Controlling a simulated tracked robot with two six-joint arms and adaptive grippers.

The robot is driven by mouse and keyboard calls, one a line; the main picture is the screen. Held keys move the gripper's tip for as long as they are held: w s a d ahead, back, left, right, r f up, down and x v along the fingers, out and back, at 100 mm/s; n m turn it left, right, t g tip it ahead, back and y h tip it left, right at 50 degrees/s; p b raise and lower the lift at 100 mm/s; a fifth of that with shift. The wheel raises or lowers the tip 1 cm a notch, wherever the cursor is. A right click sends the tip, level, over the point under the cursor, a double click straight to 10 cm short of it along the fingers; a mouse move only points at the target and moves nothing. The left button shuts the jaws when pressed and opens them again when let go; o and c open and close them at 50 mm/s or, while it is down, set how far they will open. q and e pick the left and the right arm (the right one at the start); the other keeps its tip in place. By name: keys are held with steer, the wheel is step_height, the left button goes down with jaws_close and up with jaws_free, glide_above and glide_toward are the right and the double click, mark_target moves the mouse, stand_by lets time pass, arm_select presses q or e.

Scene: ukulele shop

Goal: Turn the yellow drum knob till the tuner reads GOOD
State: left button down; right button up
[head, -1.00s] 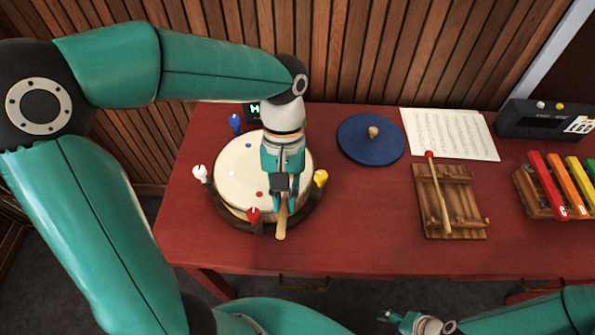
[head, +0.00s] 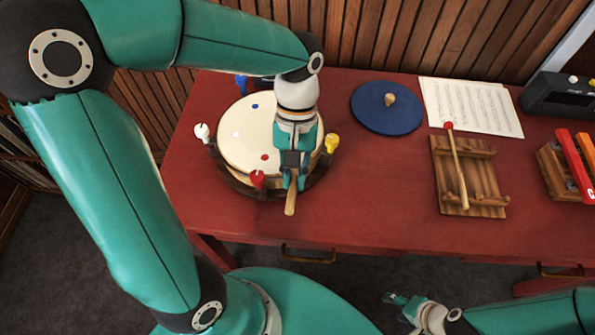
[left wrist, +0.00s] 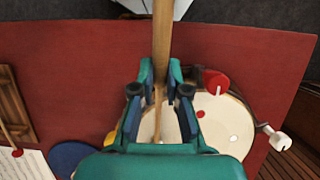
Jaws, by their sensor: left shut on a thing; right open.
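The cream drum (head: 235,145) sits in a dark ring stand at the table's left. Yellow (head: 331,142), red (head: 258,180), white (head: 202,133) and blue (head: 241,83) knobs surround it. My left gripper (head: 293,181) is shut on a wooden stick (head: 290,203) over the drum's front edge, between the red and yellow knobs and apart from the yellow one. The stick (left wrist: 162,45) also shows in the left wrist view, where the yellow knob (left wrist: 109,138) is partly hidden. The tuner's reading is hidden behind my arm. My right gripper (head: 393,307) is open at the bottom.
The red table (head: 370,220) also holds a blue disc (head: 370,115) with a wooden knob, sheet music (head: 475,105), a wooden rack (head: 480,190) with a red-tipped mallet, a coloured-bar xylophone (head: 572,165) and a dark device (head: 560,98). The middle front of the table is bare.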

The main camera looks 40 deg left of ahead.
arm_select(q)
steer(key=shift+r, duration=0.15)
steer(key=shift+r+p, duration=1)
steer(key=shift+p, duration=0.05)
step_height(320, 180, down, 3)
steer(key=shift+b, duration=1.15)
step_height(320, 180, up, 6)
steer(key=p, duration=0.5)
steer(key=shift+r+p, duration=0.2)
steer(key=shift+p, duration=0.15)
steer(key=shift+s, duration=0.1)
